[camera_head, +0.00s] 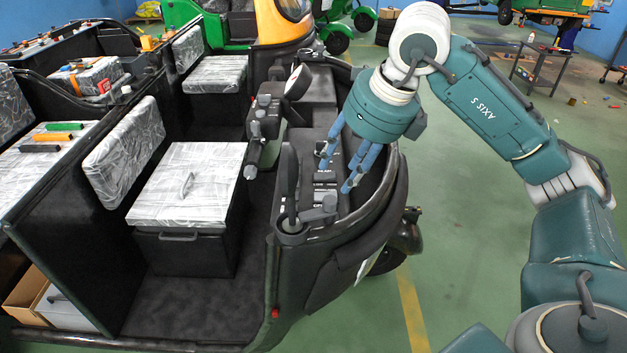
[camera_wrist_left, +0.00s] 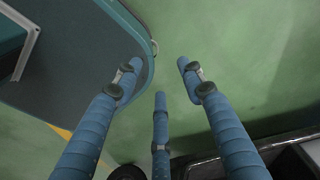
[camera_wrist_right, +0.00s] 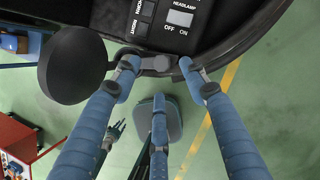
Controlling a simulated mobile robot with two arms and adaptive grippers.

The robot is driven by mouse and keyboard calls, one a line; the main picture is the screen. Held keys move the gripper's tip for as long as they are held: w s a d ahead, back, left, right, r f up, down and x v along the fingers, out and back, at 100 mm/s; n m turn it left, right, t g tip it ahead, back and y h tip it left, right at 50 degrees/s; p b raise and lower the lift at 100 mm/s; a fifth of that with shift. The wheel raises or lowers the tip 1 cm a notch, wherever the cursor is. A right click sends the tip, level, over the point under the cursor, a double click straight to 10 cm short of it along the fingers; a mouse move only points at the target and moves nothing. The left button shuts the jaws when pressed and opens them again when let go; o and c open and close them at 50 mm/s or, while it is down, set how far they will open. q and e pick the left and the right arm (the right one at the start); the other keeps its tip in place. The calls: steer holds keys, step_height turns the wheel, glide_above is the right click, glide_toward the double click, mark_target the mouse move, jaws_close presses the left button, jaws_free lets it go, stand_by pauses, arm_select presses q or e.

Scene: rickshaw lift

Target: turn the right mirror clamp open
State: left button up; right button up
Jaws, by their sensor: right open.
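The right mirror clamp is a small grey-black fitting (camera_head: 322,211) at the near end of the dashboard, beside the base of the dark upright mirror (camera_head: 290,178). In the right wrist view the clamp (camera_wrist_right: 153,62) sits between my fingertips, joined to the round black mirror (camera_wrist_right: 72,66) on the left. My right gripper (camera_head: 342,168) is open above the dashboard, its fingers pointing down close to the clamp. Contact with the clamp cannot be told. My left gripper (camera_wrist_left: 160,78) is open and empty over green floor; it is outside the head view.
The dashboard carries a headlamp switch panel (camera_wrist_right: 180,18). Handlebars (camera_head: 264,130) and a far round mirror (camera_head: 298,82) stand beyond the clamp. A wrapped seat (camera_head: 188,185) is to the left. Open green floor (camera_head: 455,240) lies right of the rickshaw.

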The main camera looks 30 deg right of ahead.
mark_target(331, 199)
steer(key=f, duration=0.1)
steer(key=f+p, duration=0.1)
steer(key=f, duration=0.3)
steer(key=shift+s+a, duration=0.2)
steer(key=shift+a, duration=0.1)
steer(key=x, duration=0.1)
steer(key=p+x, duration=0.1)
steer(key=x, duration=0.1)
steer(key=shift+w, duration=0.4)
steer(key=shift+w+f, duration=0.15)
steer(key=shift+f, duration=0.4)
steer(key=c, duration=1)
arm_select(q)
steer(key=s+r, duration=0.2)
steer(key=s, duration=0.3)
steer(key=shift+s+g, duration=0.3)
steer(key=shift+s, duration=0.1)
arm_select(e)
jaws_close()
